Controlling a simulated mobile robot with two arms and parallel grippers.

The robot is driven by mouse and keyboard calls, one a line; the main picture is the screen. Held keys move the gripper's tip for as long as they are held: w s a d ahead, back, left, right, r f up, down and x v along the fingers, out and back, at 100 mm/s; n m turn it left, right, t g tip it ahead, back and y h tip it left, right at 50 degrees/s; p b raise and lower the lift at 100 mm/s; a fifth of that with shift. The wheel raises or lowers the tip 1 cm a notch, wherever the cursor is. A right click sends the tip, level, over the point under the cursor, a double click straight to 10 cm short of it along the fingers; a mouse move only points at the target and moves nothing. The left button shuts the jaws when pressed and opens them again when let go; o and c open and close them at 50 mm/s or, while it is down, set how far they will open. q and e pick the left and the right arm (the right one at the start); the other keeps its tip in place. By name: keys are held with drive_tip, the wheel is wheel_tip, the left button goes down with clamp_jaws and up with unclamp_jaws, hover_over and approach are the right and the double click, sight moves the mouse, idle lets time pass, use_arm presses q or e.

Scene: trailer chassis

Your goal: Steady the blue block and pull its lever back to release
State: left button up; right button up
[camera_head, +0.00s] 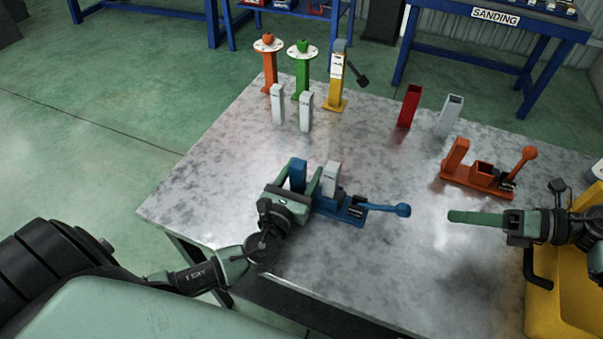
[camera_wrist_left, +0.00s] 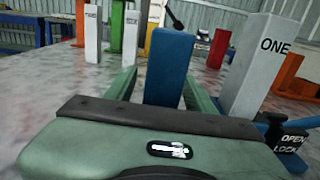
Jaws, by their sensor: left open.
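The blue block (camera_head: 298,174) stands upright at the left end of the blue lever fixture (camera_head: 343,212). The lever (camera_head: 384,208) sticks out to the right and ends in a blue ball. My left gripper (camera_head: 297,183) is open, with its fingers on either side of the blue block. In the left wrist view the block (camera_wrist_left: 168,62) stands between the fingers. A white block (camera_head: 330,179) stands on the same fixture; its wrist-view face (camera_wrist_left: 262,68) reads "ONE". My right gripper (camera_head: 478,217) is right of the lever ball, apart from it; its fingers overlap from this angle.
An orange lever fixture (camera_head: 478,180) stands at the right, behind my right gripper. Red (camera_head: 410,106) and grey (camera_head: 450,115) open holders, white blocks (camera_head: 306,112) and orange, green and yellow posts (camera_head: 337,88) stand further back. The grey tabletop (camera_head: 235,150) is clear left of the fixture.

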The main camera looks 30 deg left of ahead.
use_arm(q)
clamp_jaws()
idle(0.7)
idle(0.5)
use_arm(e)
clamp_jaws()
